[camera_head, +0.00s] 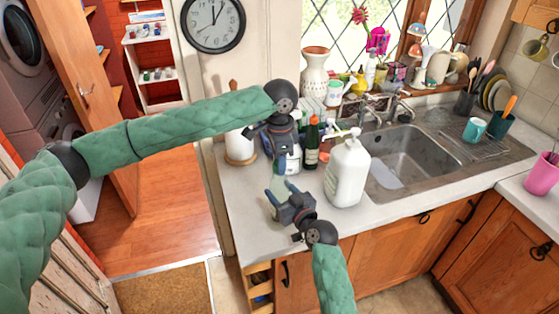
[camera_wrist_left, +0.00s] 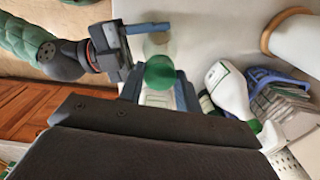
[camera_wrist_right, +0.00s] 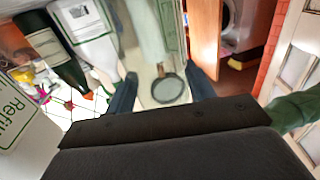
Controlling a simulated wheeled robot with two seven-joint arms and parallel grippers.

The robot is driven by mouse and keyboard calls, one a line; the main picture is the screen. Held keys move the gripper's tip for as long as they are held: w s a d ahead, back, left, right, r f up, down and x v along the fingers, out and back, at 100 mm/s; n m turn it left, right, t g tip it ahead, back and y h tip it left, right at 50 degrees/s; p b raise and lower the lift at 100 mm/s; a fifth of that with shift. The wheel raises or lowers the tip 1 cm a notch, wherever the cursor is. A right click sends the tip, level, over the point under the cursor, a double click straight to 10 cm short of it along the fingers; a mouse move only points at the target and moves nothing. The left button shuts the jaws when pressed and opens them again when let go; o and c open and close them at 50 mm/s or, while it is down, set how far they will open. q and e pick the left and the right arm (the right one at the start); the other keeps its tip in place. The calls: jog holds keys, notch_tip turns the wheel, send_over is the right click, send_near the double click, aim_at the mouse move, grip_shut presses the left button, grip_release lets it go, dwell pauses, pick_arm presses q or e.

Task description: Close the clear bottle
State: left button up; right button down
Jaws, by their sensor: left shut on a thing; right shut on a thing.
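My left gripper (camera_head: 283,152) is above the counter, left of the pump bottle. In the left wrist view its fingers (camera_wrist_left: 158,92) are on either side of a round green cap (camera_wrist_left: 160,73), and it is shut on it. My right gripper (camera_head: 284,193) is lower and nearer. It also shows in the left wrist view (camera_wrist_left: 138,48), beside a pale see-through bottle (camera_wrist_left: 158,44), which it is shut on. The clear bottle is hard to make out in the head view. I cannot tell whether cap and bottle touch.
A white pump bottle (camera_head: 347,172) stands close right of both grippers. A dark green bottle (camera_head: 311,145) and a paper roll (camera_head: 239,147) stand behind. The sink (camera_head: 415,150) lies to the right. The front left counter (camera_head: 242,208) is clear.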

pick_arm(q)
jog(key=m, duration=0.8)
jog(key=o, duration=1.1)
jog(key=shift+c, duration=0.2)
jog(key=shift+r, duration=2.25)
jog(key=shift+r, duration=0.1)
jog(key=shift+c, duration=0.2)
